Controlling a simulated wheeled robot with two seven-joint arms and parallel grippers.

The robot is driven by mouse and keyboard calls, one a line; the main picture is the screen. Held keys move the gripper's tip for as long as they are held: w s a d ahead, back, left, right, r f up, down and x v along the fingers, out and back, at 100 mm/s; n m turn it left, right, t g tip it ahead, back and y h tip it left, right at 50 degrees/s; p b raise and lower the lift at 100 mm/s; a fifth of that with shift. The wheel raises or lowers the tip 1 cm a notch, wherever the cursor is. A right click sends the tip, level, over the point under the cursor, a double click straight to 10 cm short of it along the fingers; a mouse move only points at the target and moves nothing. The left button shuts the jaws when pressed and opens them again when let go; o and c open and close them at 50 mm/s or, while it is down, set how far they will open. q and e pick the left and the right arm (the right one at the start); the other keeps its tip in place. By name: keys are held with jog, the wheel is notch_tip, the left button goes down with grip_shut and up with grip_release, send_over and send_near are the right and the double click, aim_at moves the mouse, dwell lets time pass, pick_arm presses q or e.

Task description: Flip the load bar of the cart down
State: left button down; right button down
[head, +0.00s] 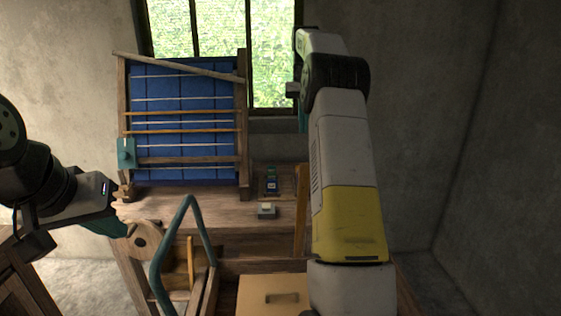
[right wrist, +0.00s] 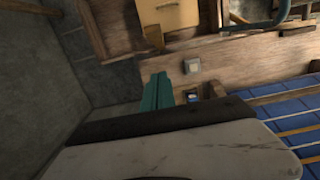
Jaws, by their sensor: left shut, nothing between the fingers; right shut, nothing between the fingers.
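A teal bent bar (head: 188,222), which looks like the load bar, stands raised above a wooden frame with a round wooden disc (head: 147,241), apparently the cart. Part of the bar also shows at the top right of the right wrist view (right wrist: 262,27). My left gripper (head: 112,227) is shut and empty, left of the bar and apart from it. My right gripper is mostly hidden behind my raised right arm in the head view. In the right wrist view its teal fingers (right wrist: 157,92) are together, empty and clear of the bar.
The loom panel with blue cloth (head: 185,110) stands at the back of the wooden table (head: 235,205). A small pale block with a light top (head: 266,211) and a small green-blue item (head: 272,182) are on the table. A wooden box with a handle (head: 262,297) is in front.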

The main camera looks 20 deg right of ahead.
dwell(0.3)
jog(key=s+a+f, duration=0.1)
jog(key=s+f, duration=0.3)
jog(key=f, duration=0.6)
jog(key=shift+s+f, duration=0.25)
jog(key=shift+f, duration=0.1)
